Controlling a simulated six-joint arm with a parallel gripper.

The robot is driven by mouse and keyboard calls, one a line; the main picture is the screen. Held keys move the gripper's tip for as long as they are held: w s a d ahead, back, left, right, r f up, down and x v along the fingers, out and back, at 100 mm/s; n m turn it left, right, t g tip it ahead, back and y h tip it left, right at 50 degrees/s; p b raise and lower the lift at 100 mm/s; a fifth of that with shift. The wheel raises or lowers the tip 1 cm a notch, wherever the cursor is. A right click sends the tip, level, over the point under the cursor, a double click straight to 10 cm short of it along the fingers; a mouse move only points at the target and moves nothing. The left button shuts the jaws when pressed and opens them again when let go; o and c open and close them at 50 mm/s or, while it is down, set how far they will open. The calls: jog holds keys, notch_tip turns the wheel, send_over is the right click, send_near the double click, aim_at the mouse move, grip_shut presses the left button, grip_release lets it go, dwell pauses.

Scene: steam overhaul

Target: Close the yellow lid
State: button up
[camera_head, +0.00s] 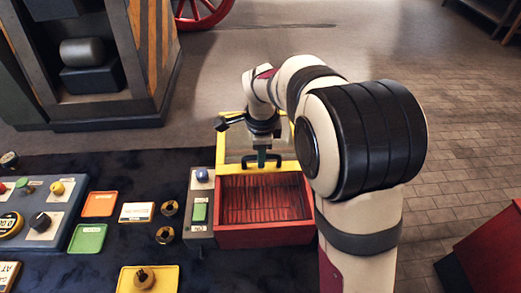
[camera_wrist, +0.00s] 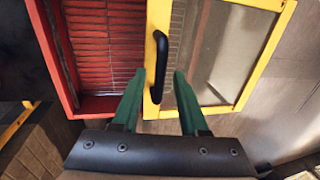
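The red box (camera_head: 263,237) is uncovered, and its slatted red inside shows; it also fills the left of the wrist view (camera_wrist: 95,104). The yellow lid (camera_head: 286,167) is a yellow frame around a clear pane. It extends behind the box, with its near bar along the box's far side; the wrist view shows it right of the box (camera_wrist: 274,55). A black handle (camera_wrist: 161,55) is on that bar. My gripper (camera_head: 262,160) is at the bar. In the wrist view its green fingers (camera_wrist: 160,76) are apart on either side of the handle, with gaps visible.
A grey panel (camera_head: 200,236) with a blue knob and green button adjoins the box's left side. Orange (camera_head: 99,204), green (camera_head: 88,238) and yellow (camera_head: 165,285) trays lie on the dark mat further left. A large striped machine (camera_head: 150,60) stands behind left.

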grip_shut()
dwell(1.2)
